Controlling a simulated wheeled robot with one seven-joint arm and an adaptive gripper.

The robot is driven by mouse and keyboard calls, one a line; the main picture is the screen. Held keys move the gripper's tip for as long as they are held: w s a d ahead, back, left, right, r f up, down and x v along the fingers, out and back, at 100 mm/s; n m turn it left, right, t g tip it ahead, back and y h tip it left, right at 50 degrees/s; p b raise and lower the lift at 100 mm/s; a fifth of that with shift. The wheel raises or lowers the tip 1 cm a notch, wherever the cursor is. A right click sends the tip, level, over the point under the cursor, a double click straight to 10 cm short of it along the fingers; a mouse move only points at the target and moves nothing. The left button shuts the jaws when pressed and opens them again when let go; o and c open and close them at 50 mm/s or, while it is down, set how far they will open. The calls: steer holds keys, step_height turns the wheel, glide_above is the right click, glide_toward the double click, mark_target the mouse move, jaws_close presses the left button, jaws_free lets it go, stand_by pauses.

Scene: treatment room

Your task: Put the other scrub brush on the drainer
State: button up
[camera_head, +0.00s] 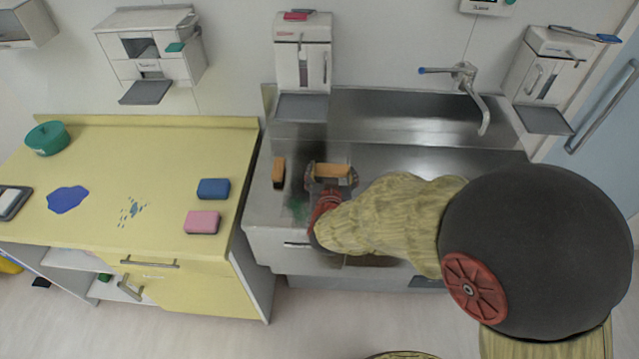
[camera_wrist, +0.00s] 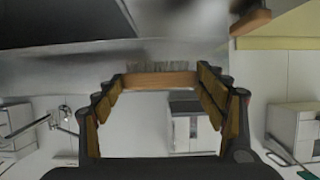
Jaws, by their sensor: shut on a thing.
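A wooden scrub brush (camera_head: 332,170) is between the fingers of my gripper (camera_head: 331,180), over the left part of the steel sink unit. In the wrist view the held brush (camera_wrist: 160,80) spans crosswise between the two fingers of my gripper (camera_wrist: 162,88), with its pale bristles showing. A second scrub brush (camera_head: 279,171) rests on the left steel surface of the sink unit (camera_head: 262,208), left of my gripper and apart from it. It also shows at the upper right in the wrist view (camera_wrist: 251,21). I cannot clearly make out the drainer's borders beneath my arm.
A yellow counter (camera_head: 110,180) stands left, with a blue sponge (camera_head: 213,189), a pink sponge (camera_head: 202,222) and a green pot (camera_head: 47,138). A dispenser (camera_head: 302,60) is behind the brushes. The tap (camera_head: 466,80) is at the back right. My arm hides the front right.

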steer(key=b, duration=0.2)
glide_above(321, 181)
steer(key=s, duration=0.3)
steer(key=f, duration=0.6)
steer(key=shift+w+d+f, duration=0.1)
steer(key=shift+w+d, duration=0.05)
steer(key=shift+d, duration=0.05)
step_height(321, 181, down, 3)
steer(key=shift+w+a+f+b, duration=0.1)
steer(key=shift+f+b, duration=0.1)
steer(key=shift+b, duration=0.85)
steer(key=shift+r, duration=0.1)
steer(key=o, duration=0.7)
steer(key=shift+f, duration=0.25)
steer(key=o, duration=0.5)
steer(key=shift+c, duration=0.2)
steer(key=shift+r, duration=0.15)
